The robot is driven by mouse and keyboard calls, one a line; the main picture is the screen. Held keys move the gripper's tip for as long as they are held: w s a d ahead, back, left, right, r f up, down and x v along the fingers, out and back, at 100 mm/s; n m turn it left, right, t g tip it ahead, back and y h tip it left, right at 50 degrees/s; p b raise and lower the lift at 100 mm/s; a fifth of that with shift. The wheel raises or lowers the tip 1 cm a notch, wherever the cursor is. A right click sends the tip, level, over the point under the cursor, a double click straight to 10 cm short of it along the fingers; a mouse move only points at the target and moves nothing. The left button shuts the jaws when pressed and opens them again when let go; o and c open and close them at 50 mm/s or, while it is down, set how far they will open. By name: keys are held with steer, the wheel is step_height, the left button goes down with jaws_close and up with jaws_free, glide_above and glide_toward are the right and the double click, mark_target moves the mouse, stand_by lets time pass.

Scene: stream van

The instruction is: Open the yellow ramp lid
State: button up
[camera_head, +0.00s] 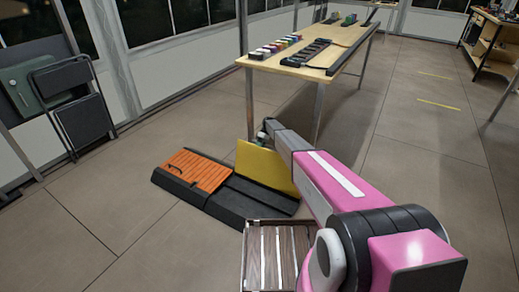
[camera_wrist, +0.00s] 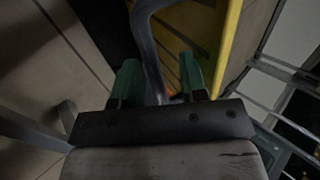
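The yellow ramp lid (camera_head: 265,168) stands steeply raised from the black ramp box (camera_head: 235,200) in the head view. Its bright edge also shows in the wrist view (camera_wrist: 231,38). My gripper (camera_head: 266,130) is behind the lid's upper edge, mostly hidden in the head view. In the wrist view my gripper's green fingertips (camera_wrist: 160,75) are apart. A dark curved handle (camera_wrist: 146,35) passes between them, closer to the left finger, with a gap to the right finger. Whether a finger touches the handle is unclear.
An orange lid (camera_head: 195,171) lies flat on the left of the ramp box. A wooden table (camera_head: 325,55) with several small items stands behind, its leg near my gripper. A slatted wooden piece (camera_head: 277,245) is in front. Folded chairs (camera_head: 80,110) lean at left. Floor at left is clear.

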steer(key=v, duration=1)
steer(key=shift+w, duration=0.15)
steer(key=s+d+r+m+t+h, duration=0.1)
steer(key=s+d+r+m, duration=0.3)
steer(key=s, duration=1.5)
steer(key=s+d+r+m+t+h, duration=0.1)
steer(key=s+d+r+m+t, duration=0.2)
steer(key=s, duration=1.7)
steer(key=s+d+r+m+t+h, duration=0.2)
steer(key=s+d+r, duration=0.6)
steer(key=s+r, duration=0.5)
steer(key=s+m+t, duration=0.1)
steer(key=s+m, duration=0.1)
steer(key=s, duration=0.4)
steer(key=shift+s+d+r+m, duration=0.35)
steer(key=shift+s+r+m, duration=0.05)
steer(key=shift+s, duration=0.1)
